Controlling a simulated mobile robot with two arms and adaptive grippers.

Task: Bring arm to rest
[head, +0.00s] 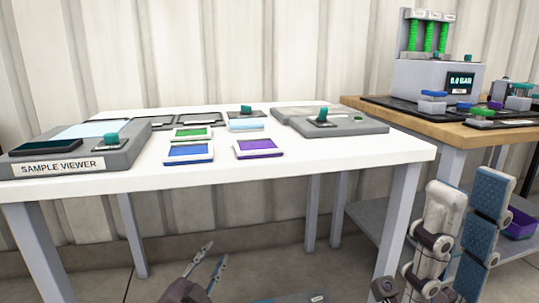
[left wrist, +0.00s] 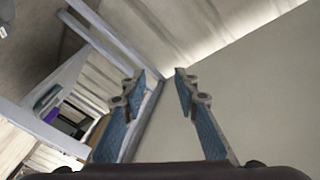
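My left gripper (head: 217,251) shows at the bottom of the head view, low in front of the white table. Its two fingers are apart with nothing between them. In the left wrist view the fingers of the left gripper (left wrist: 160,77) are also apart, with floor and wall behind the gap. My right gripper (head: 468,190) is at the lower right of the head view, close to the camera, fingers pointing up. Its fingers are apart and I see nothing held. Most of both arms is outside the head view.
The white table (head: 330,152) holds a sample viewer (head: 75,150), a grey device (head: 330,121), and green (head: 193,133), blue (head: 188,153) and purple (head: 260,148) slides. A wooden bench (head: 440,127) with a gauge unit (head: 435,80) stands at right. A purple bin (head: 520,223) sits below it.

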